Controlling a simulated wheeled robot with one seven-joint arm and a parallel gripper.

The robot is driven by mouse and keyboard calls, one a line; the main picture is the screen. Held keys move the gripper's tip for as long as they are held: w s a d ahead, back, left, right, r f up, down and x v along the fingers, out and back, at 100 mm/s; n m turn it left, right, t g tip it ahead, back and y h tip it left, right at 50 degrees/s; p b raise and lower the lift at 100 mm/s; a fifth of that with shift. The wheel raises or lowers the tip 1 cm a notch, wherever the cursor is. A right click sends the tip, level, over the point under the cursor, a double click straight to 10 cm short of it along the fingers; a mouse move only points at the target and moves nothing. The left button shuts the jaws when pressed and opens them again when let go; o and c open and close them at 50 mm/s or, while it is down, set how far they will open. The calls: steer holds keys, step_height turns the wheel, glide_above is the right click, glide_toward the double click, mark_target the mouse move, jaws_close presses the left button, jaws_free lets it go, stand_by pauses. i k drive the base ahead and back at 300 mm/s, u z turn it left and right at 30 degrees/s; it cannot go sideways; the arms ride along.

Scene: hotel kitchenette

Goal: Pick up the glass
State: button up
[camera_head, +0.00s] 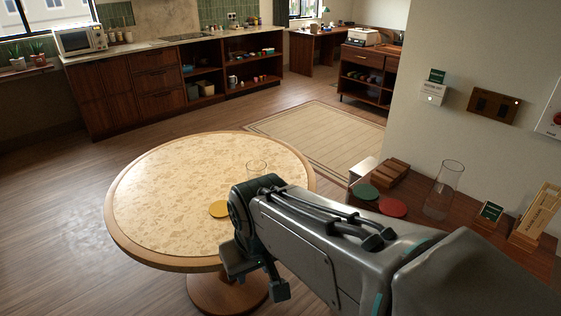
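A clear glass (257,168) stands upright on the round table (150,205), near its right side. Its lower part is hidden behind my arm. A taller clear glass vessel (443,190) stands on the wooden counter at the right. My gripper (262,277) hangs at the end of my arm, lower in the picture than the glass, in front of the table's near edge. Its two dark fingers show apart with a gap between them, and nothing shows in the gap. It does not touch the glass.
A yellow coaster (219,209) lies on the table left of my arm. The right counter (408,220) holds green and red coasters (392,207), a wooden block stack (390,171) and small signs (489,213). The table's left half is clear. A rug (325,135) lies beyond.

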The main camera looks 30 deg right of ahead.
mark_target(257, 167)
steer(key=z, duration=0.55)
steer(key=i, duration=1)
steer(key=u, duration=2)
steer(key=k, duration=1)
steer(key=z, duration=1.4)
steer(key=i, duration=1)
